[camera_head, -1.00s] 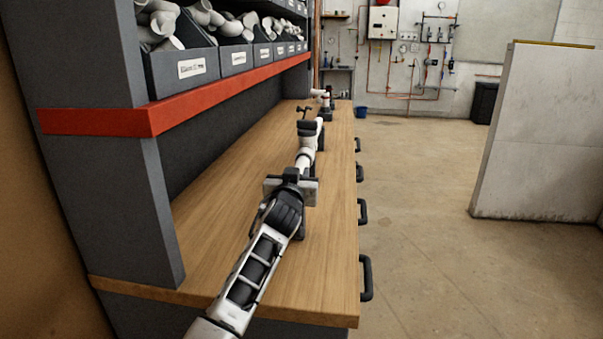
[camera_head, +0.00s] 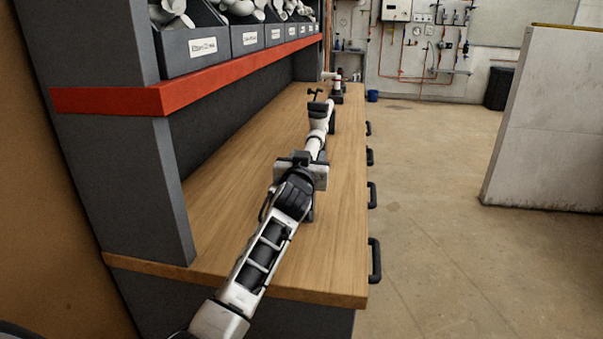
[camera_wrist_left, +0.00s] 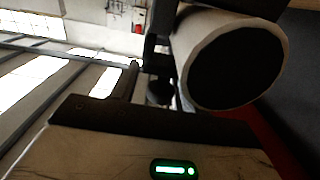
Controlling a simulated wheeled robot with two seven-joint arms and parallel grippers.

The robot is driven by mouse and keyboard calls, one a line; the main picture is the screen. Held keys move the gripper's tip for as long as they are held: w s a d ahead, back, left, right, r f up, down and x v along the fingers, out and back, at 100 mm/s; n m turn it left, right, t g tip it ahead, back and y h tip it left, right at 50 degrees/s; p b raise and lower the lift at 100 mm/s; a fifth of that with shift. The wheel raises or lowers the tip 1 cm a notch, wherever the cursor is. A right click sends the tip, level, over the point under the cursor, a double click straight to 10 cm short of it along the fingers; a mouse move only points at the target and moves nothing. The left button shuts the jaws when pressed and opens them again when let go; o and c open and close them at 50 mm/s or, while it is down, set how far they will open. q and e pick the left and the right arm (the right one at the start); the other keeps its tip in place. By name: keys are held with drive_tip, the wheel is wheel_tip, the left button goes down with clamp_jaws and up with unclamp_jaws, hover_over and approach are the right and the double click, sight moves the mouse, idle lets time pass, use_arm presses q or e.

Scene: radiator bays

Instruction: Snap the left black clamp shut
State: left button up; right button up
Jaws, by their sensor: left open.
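A white pipe (camera_head: 317,140) runs along the bench away from me, held on dark supports. Beyond my gripper, a black clamp (camera_head: 319,110) sits at the pipe, with a dark T-shaped handle (camera_head: 314,93) sticking up. I cannot tell whether this is the left clamp. My left gripper (camera_head: 301,173) is over the near end of the pipe; its fingers are mostly hidden by its own body. In the left wrist view the pipe's round open end (camera_wrist_left: 237,68) is close, with dark parts (camera_wrist_left: 160,60) beside it, too dim to tell apart. The left gripper is open. My right gripper is not seen.
The wooden bench (camera_head: 230,200) has clear room left of the pipe. A red-edged shelf (camera_head: 230,75) with grey bins (camera_head: 190,48) overhangs it on the left. Black drawer handles (camera_head: 375,260) stick out on the right. A second white fitting (camera_head: 337,83) stands farther back.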

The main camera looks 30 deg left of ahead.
use_arm(q)
drive_tip(key=b+v, duration=0.1)
drive_tip(key=v, duration=1.4)
